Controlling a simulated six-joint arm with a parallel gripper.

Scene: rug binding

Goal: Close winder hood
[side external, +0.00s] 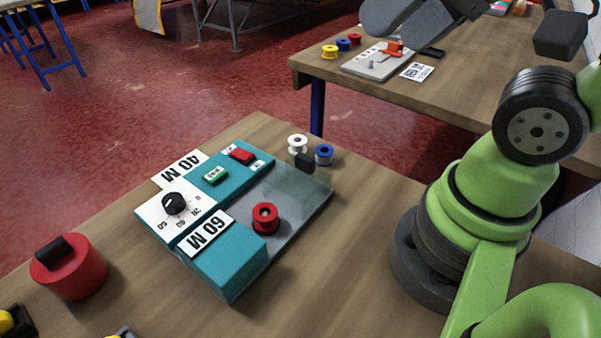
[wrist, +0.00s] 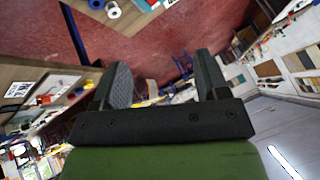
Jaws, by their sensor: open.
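The winder is a teal machine (side external: 228,262) on the wooden table, with a black dial (side external: 174,203), a green button (side external: 215,175) and a red button (side external: 242,155). Labels on it read 40 M and 60 M. A red spool (side external: 265,217) sits on its grey bed. A clear, greyish panel (side external: 300,188) shows at the bed's right side, seemingly the hood; its exact angle is hard to tell. My gripper (wrist: 162,72) is open and empty in the wrist view, its two dark fingers apart. It is high and away from the winder, which the wrist view does not clearly show.
A white spool (side external: 297,144), a blue spool (side external: 324,154) and a small black block (side external: 304,162) stand behind the winder. A large red cylinder (side external: 69,268) stands at the left. A second table (side external: 460,95) with more spools is behind.

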